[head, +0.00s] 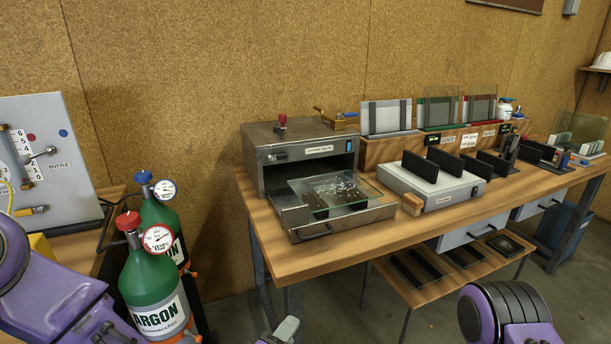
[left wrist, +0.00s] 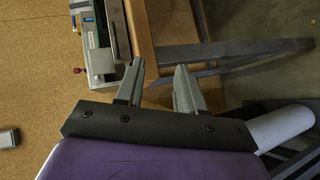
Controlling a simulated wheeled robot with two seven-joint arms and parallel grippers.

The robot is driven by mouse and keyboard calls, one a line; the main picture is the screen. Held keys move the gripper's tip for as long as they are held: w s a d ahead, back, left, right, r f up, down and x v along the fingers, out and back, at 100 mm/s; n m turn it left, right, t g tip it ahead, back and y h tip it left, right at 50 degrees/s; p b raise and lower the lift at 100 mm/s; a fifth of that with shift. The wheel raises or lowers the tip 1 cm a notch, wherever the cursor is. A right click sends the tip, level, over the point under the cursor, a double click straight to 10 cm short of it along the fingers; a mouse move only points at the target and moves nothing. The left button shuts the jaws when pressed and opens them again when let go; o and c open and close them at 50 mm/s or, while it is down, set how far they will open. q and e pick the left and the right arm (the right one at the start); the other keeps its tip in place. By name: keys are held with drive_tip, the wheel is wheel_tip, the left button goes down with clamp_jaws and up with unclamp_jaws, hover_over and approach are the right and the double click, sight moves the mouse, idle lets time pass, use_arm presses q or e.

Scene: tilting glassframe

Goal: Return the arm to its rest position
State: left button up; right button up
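My left gripper (head: 281,332) shows only as grey fingertips at the bottom edge of the head view, in front of and below the workbench. In the left wrist view my left gripper (left wrist: 160,82) has two grey fingers standing apart with nothing between them. The workbench edge (left wrist: 142,45) and the metal machine on it appear beyond the fingers, not touching them as far as I can see. My purple left arm is at the lower left of the head view. A purple part of my right arm is at the bottom right; my right gripper is outside the picture.
The wooden workbench (head: 285,262) carries a metal machine with an open drawer (head: 345,222) holding a glass pane (head: 330,190), and a grey device (head: 432,187) with black plates. Green argon cylinders (head: 150,285) stand at left. A low shelf (head: 425,292) sits below the bench.

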use_arm(q)
drive_tip(key=s+a+f+m+g+y, duration=0.25)
drive_tip(key=s+a+f, duration=0.35)
drive_tip(key=f, duration=0.4)
drive_tip(key=s+a+f+m+g+y, duration=0.1)
drive_tip(key=s+a+f+g+y, duration=0.25)
drive_tip(key=a+f, duration=0.6)
drive_tip(key=s+a+f+m+g+y, duration=0.1)
drive_tip(key=s+a+f+g, duration=0.1)
drive_tip(key=s+a+f, duration=0.2)
drive_tip(key=s+a+f+g+y, duration=0.1)
drive_tip(key=s+a+f+g, duration=0.1)
drive_tip(key=s+a+f, duration=0.2)
drive_tip(key=s+a, duration=0.3)
drive_tip(key=s, duration=0.3)
drive_tip(key=shift+s+m+y, duration=0.25)
drive_tip(key=shift+m+y, duration=0.1)
drive_tip(key=shift+y, duration=0.05)
